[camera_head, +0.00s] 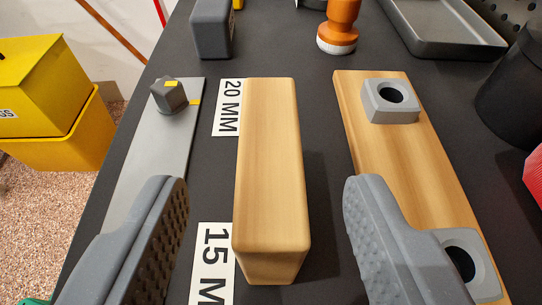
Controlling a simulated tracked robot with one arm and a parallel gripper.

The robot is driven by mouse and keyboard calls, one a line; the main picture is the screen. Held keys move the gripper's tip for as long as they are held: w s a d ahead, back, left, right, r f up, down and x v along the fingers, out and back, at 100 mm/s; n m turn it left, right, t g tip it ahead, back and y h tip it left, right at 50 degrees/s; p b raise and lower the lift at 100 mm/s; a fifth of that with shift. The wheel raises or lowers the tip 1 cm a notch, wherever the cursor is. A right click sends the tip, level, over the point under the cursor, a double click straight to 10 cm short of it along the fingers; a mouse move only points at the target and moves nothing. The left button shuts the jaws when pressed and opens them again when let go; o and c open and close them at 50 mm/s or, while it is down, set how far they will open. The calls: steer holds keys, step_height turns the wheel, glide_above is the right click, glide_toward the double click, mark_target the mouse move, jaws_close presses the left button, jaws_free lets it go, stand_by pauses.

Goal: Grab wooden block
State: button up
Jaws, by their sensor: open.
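The wooden block (270,165) is a long, light-brown bar with rounded edges. It lies on the dark work surface in the middle of the view, its length running away from me. My gripper (265,215) is open, with one grey textured finger to the left of the block and one to the right. There is a clear gap between each finger and the block's sides. The far end of the block reaches beyond the fingertips.
White labels "20 MM" (227,107) and "15 M" (212,265) lie left of the block. A grey metal strip (160,155) with a dark hex piece (169,95) is further left. A wooden board (405,155) with grey holed fittings lies right, partly behind my right finger. An orange-handled tool (339,27) stands behind.

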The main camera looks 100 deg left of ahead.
mark_target(271, 167)
steer(key=shift+f+x, duration=0.15)
steer(key=shift+x, duration=1.1)
steer(key=shift+f+x, duration=0.15)
steer(key=shift+x, duration=1.15)
steer(key=shift+w+d, duration=0.1)
jaws_close()
